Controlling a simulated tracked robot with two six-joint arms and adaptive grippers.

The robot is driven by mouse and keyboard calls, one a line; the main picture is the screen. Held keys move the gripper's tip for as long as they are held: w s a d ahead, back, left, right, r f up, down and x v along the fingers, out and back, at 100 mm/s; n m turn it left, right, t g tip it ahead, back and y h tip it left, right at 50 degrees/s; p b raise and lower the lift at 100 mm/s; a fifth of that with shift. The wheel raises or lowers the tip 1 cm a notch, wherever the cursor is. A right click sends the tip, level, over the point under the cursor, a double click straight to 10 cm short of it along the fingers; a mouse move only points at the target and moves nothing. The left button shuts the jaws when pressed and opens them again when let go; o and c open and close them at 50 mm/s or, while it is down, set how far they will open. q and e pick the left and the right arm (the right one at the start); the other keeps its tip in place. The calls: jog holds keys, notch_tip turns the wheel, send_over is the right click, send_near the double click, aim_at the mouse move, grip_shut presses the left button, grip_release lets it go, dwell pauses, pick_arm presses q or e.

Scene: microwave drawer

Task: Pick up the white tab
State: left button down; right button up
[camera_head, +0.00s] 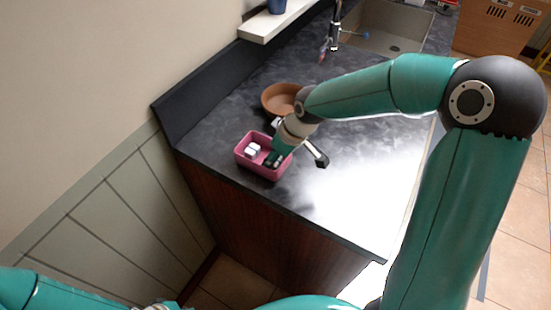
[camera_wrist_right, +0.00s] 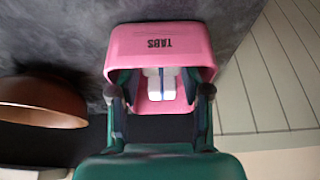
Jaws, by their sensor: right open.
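White tabs (camera_head: 252,150) lie inside a small pink bin (camera_head: 242,158) near the counter's front left edge. In the right wrist view, the white tabs (camera_wrist_right: 153,86) sit side by side with blue between them, inside the pink bin (camera_wrist_right: 158,43), which is marked TABS. My right gripper (camera_head: 296,160) is over the bin's right side. In its wrist view, my right gripper (camera_wrist_right: 158,93) is open, with one finger on each side of the tabs in the picture. No contact with the tabs is visible. My left arm shows at the lower left, but its gripper is out of view.
A brown bowl (camera_head: 278,99) stands behind the bin; it also shows in the wrist view (camera_wrist_right: 40,103). A sink (camera_head: 385,30) with a faucet is at the back. A white shelf (camera_head: 272,22) holds a blue cup (camera_head: 276,6). The right part of the dark counter (camera_head: 360,165) is clear.

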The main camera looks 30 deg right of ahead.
jog(key=shift+w+f, duration=0.1)
jog(key=shift+f, duration=0.1)
jog(key=c, duration=0.5)
jog(key=shift+o, duration=0.2)
jog(key=shift+r, duration=0.15)
